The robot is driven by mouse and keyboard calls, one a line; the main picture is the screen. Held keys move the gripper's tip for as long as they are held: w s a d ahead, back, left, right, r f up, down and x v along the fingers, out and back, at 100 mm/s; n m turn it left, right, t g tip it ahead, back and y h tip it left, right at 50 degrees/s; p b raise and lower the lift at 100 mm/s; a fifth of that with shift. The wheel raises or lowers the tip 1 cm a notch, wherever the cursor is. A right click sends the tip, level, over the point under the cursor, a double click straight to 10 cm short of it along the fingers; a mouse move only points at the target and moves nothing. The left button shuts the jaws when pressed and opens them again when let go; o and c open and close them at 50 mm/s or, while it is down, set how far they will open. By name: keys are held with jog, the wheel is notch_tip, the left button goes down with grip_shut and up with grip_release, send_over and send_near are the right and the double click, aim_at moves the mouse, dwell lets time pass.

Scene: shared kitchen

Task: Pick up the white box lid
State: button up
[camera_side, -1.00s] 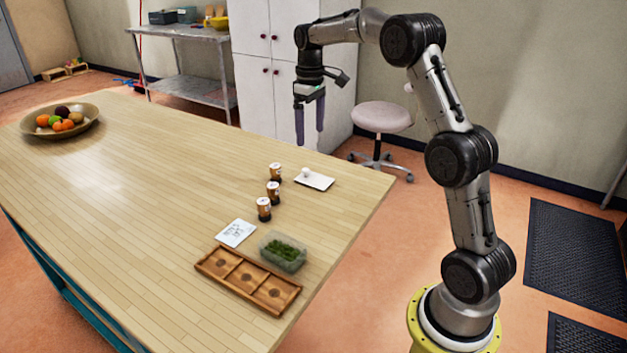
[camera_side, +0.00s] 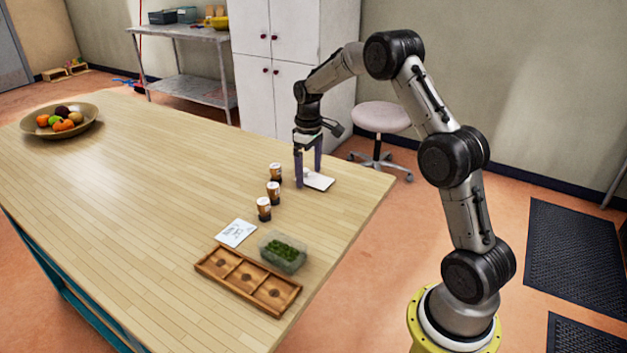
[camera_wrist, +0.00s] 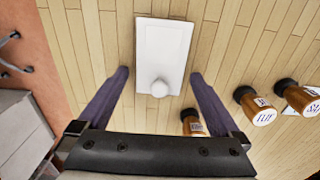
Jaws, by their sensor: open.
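The white box lid (camera_side: 316,181) is a flat white rectangle with a round white knob, lying on the wooden table (camera_side: 150,190) near its far right edge. It also shows in the wrist view (camera_wrist: 162,45), with the knob at its near end. My gripper (camera_side: 308,178) is open and empty, pointing down over the knob end of the lid. In the wrist view my two purple fingers (camera_wrist: 158,75) stand apart, one on each side of the knob. The fingertips look close to table height. I cannot tell whether they touch anything.
Several small brown jars with white labels (camera_side: 273,188) stand just left of the lid. A white card (camera_side: 236,233), a clear tub of greens (camera_side: 283,252) and a wooden compartment tray (camera_side: 247,282) lie nearer. A fruit bowl (camera_side: 90,128) is far left. The table's middle is clear.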

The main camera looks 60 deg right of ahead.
jog(key=c, duration=1.2)
jog(key=shift+c, duration=0.2)
